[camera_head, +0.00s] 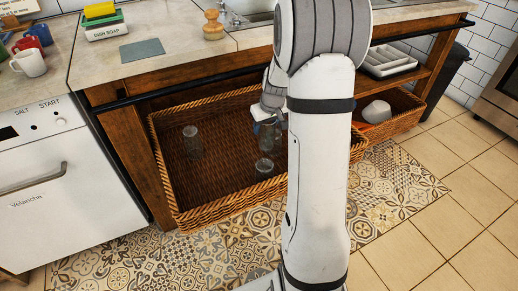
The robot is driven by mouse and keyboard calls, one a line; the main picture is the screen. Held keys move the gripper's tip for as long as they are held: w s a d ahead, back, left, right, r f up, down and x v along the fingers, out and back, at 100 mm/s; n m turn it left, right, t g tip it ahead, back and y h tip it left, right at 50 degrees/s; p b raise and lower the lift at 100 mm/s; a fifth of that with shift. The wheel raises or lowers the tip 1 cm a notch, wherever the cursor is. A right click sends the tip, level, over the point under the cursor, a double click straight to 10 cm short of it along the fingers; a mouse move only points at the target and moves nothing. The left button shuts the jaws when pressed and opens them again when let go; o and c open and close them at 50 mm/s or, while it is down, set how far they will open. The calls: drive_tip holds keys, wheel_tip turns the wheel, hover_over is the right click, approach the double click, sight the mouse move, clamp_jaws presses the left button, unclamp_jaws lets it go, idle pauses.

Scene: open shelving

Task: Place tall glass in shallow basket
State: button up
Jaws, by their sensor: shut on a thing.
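A large shallow wicker basket (225,215) sits on the low shelf under the counter. A clear glass (193,142) stands inside it on the left. My gripper (266,127) is over the right part of the basket, pointing down, and is shut on a clear tall glass (266,143) just below it. More clear glass (265,168) shows under that; I cannot tell whether it is the held glass's lower end or a separate glass. My arm hides the basket's right part.
A second wicker basket (400,124) to the right holds a white bowl (376,111). A white cutlery tray (388,62) is above it. A white dishwasher (45,185) is at left.

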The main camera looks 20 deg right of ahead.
sight(265, 145)
wheel_tip(265, 145, down, 9)
drive_tip(key=b, duration=0.3)
drive_tip(key=o, duration=1.1)
